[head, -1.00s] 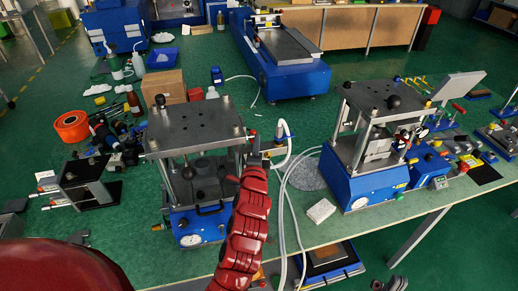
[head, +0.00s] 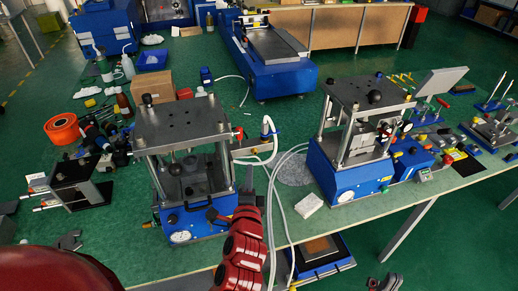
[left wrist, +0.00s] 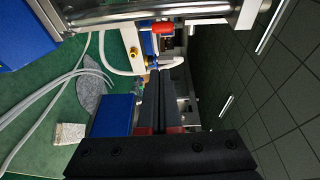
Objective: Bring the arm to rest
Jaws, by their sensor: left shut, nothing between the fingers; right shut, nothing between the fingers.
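My left gripper (head: 248,185) is at the end of the red arm in the lower middle of the head view. Its dark fingers are together and empty, just right of the near press (head: 180,125). In the left wrist view the two fingers (left wrist: 160,85) run side by side with nothing between them. The press's red-tipped part (left wrist: 162,28) and its metal column lie close beside them there. My right gripper (head: 388,283) shows only partly at the bottom edge, right of centre, low in front of the bench. It looks shut and empty.
A white hose (head: 269,150) loops close to the right of my left gripper. A second press (head: 357,140) stands to the right, with a white block (head: 308,204) between the two. A black stand (head: 75,185) and an orange spool (head: 62,129) are at left.

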